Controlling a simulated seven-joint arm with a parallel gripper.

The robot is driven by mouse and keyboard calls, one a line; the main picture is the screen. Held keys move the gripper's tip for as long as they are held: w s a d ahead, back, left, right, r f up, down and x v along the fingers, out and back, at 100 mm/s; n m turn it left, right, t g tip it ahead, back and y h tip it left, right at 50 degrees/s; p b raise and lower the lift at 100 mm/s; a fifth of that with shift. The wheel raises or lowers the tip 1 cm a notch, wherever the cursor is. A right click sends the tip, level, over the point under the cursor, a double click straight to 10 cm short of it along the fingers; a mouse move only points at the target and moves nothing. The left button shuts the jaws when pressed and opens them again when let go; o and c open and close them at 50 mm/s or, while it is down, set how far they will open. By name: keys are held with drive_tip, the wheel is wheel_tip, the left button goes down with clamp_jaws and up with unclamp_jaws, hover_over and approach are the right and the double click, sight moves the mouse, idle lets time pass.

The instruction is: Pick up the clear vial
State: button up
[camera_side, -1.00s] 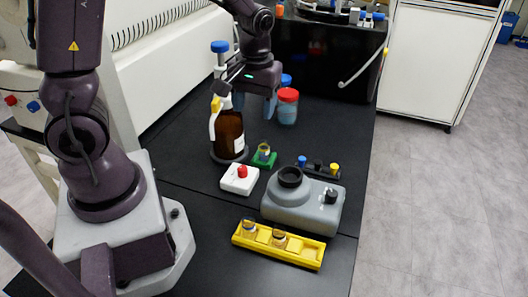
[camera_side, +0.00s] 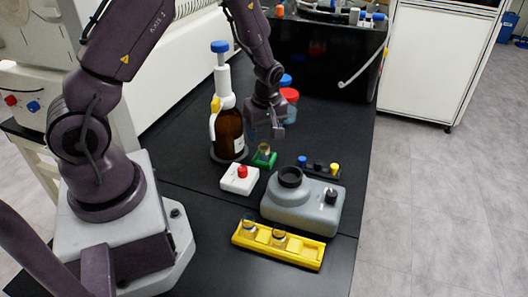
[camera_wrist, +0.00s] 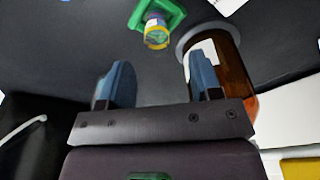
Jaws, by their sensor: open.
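A small clear vial (camera_side: 265,150) with a yellowish band stands in a green holder (camera_side: 262,162) beside the brown bottle. In the wrist view the vial (camera_wrist: 156,33) and the green holder (camera_wrist: 172,12) are at the top, beyond my fingertips. My gripper (camera_side: 266,131) is just above the vial in the side view. In the wrist view my gripper (camera_wrist: 160,72) has its two blue-grey fingers apart with nothing between them. Two more small vials, a left one (camera_side: 249,228) and a right one (camera_side: 279,238), sit in a yellow rack (camera_side: 307,254).
A brown bottle (camera_side: 230,132) with a pump top stands close left of my gripper. A white box with a red button (camera_side: 240,179), a grey device (camera_side: 305,205) and red-lidded jar (camera_side: 290,97) are nearby.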

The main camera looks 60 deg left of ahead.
sight(264, 144)
drive_tip(key=f, duration=0.5)
drive_tip(key=shift+w+a+f, duration=0.15)
drive_tip(key=shift+a+f, duration=0.05)
drive_tip(key=shift+f, duration=0.2)
clamp_jaws()
drive_tip(key=shift+r, duration=0.1)
